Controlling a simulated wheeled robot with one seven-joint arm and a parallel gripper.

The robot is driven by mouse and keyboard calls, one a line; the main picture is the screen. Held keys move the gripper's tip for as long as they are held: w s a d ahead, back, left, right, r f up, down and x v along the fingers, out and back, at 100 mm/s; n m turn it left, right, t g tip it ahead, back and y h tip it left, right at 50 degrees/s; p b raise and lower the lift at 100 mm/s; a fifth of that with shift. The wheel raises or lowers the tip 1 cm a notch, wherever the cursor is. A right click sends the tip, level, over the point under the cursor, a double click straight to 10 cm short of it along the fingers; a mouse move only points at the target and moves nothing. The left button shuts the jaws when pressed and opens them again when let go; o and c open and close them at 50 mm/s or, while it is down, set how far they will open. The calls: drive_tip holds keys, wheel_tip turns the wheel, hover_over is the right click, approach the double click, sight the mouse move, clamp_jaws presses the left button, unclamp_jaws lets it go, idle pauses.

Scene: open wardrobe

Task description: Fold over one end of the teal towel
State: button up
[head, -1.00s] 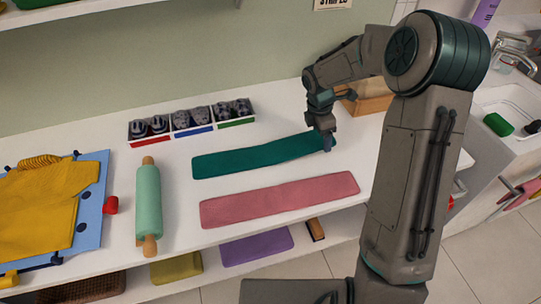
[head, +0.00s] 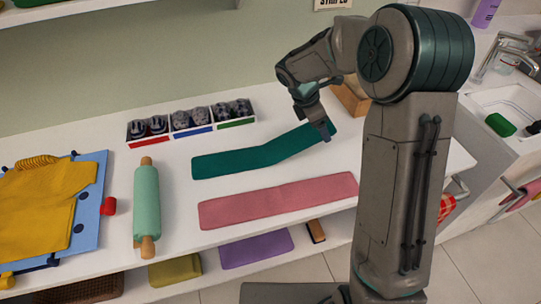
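The teal towel (head: 250,160) is a long strip on the white shelf top, behind the pink towel (head: 280,200). Its left part lies flat, and its right part rises at an angle toward my gripper (head: 326,136). My gripper is at the towel's right end, with that end lifted off the surface. The fingers appear shut on the towel's end, though they are small in the head view and partly hidden by the towel and the wrist.
A green rolling pin (head: 147,205) lies left of the towels. A divided tray (head: 190,122) of dark rolled items stands behind. A wooden box (head: 352,98) stands at the back right. A yellow garment (head: 45,205) lies on a blue board (head: 92,215) at left.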

drive_tip(key=r, duration=0.1)
drive_tip(key=a+h, duration=0.1)
drive_tip(key=a+r+h, duration=0.1)
drive_tip(key=shift+s+r+t, duration=0.25)
drive_tip(key=shift+r+t, duration=0.05)
drive_tip(key=shift+a+r+h, duration=0.1)
drive_tip(key=shift+r+h, duration=0.2)
drive_tip(key=shift+s+a+r+t+h, duration=0.15)
drive_tip(key=shift+s+a+r+h, duration=0.05)
drive_tip(key=shift+a+r+h, duration=0.45)
drive_tip(key=shift+s+a+r+t+h, duration=0.15)
drive_tip(key=shift+a+r+h, duration=0.4)
drive_tip(key=shift+a+r, duration=0.15)
